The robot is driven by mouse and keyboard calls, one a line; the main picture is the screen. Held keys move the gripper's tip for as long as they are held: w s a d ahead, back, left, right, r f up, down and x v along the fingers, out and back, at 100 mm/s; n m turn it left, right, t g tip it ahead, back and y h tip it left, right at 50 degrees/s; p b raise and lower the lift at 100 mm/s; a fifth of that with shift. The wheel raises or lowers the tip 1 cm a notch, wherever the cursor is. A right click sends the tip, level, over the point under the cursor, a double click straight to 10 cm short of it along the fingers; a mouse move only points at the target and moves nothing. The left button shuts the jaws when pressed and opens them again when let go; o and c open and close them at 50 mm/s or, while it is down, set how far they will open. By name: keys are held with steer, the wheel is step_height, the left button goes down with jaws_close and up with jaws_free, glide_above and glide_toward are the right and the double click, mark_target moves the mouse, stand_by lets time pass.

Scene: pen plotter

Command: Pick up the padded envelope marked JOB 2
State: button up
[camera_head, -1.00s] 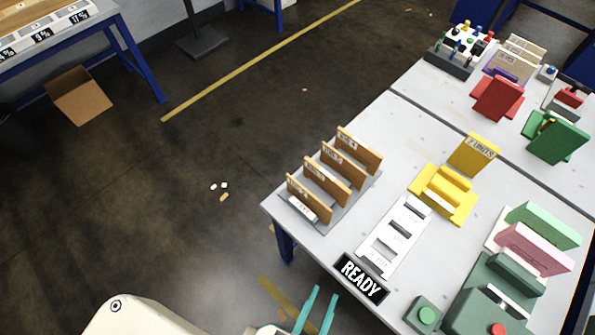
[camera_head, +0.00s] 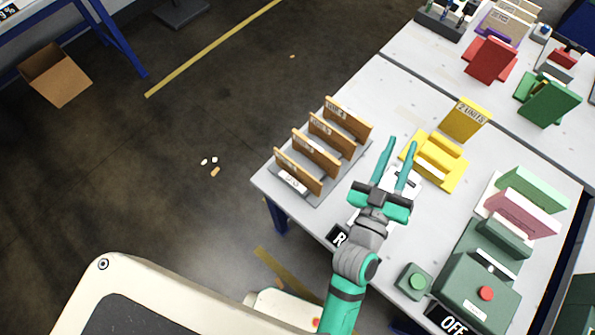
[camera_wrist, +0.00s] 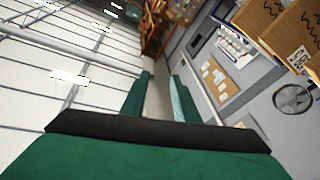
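Several brown padded envelopes (camera_head: 316,153) stand upright on edge in a grey rack at the near left corner of the table. Their labels are too small to read in the head view, so I cannot tell which one is JOB 2. My gripper (camera_head: 401,144) is open and empty, to the right of the rack and apart from it, above the white slotted plate. In the wrist view, my open gripper (camera_wrist: 160,80) has nothing between its fingers. Brown envelopes (camera_wrist: 300,32) show there at the upper right, one with a white label that I cannot read surely.
A yellow stand (camera_head: 434,160) with a yellow "2 UNITS" block (camera_head: 465,119) is right of my gripper. A green machine (camera_head: 478,288) and a green button box (camera_head: 414,281) stand nearer. A partly hidden READY sign (camera_head: 337,236) lies at the table's front edge.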

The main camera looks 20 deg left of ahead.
steer(key=w+d+r+m+g+h, duration=0.1)
steer(key=w+d+r+m+h, duration=0.3)
steer(key=r, duration=0.3)
steer(key=w+d+r+m+g+h, duration=0.1)
steer(key=d+r+m+h, duration=0.1)
steer(key=r+m+h, duration=0.4)
steer(key=w+d+r+m+g+h, duration=0.1)
steer(key=w+d+r+m+h, duration=0.25)
steer(key=r, duration=0.45)
steer(key=m+g+y, duration=1.2)
steer(key=g+y, duration=0.3)
steer(key=g, duration=0.2)
glide_above(297, 165)
step_height(297, 165, down, 25)
steer(key=shift+a+f, duration=0.1)
step_height(297, 165, down, 4)
steer(key=shift+f, duration=0.2)
steer(key=shift+d+f, duration=0.2)
steer(key=shift+f, duration=2.9)
jaws_close()
